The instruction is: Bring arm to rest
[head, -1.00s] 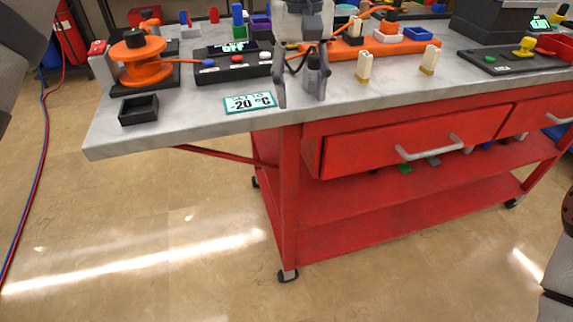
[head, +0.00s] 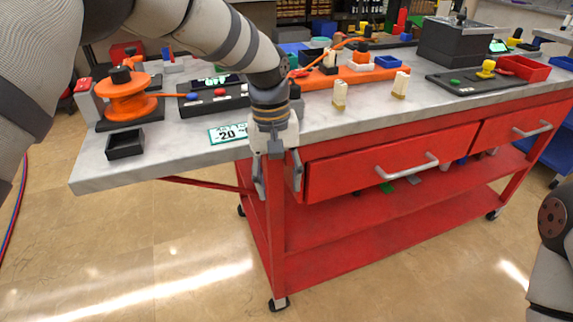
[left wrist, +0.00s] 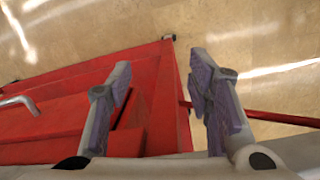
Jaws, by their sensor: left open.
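My left arm comes in from the upper left in the head view. Its gripper (head: 277,178) points down in front of the red workbench's left corner, with its fingers below the worktop edge. The two fingers are apart with nothing between them. In the left wrist view the gripper (left wrist: 165,85) also shows open and empty, with the red bench frame and floor beyond it. My right arm shows only partly at the right edge of the head view; its gripper is not visible.
The grey worktop (head: 180,163) holds an orange spool (head: 128,100), a small black tray (head: 125,144), a temperature display (head: 228,133) partly covered by my arm, and two cream blocks. A drawer handle (head: 408,167) sticks out right of my gripper. The floor (head: 150,260) in front is clear.

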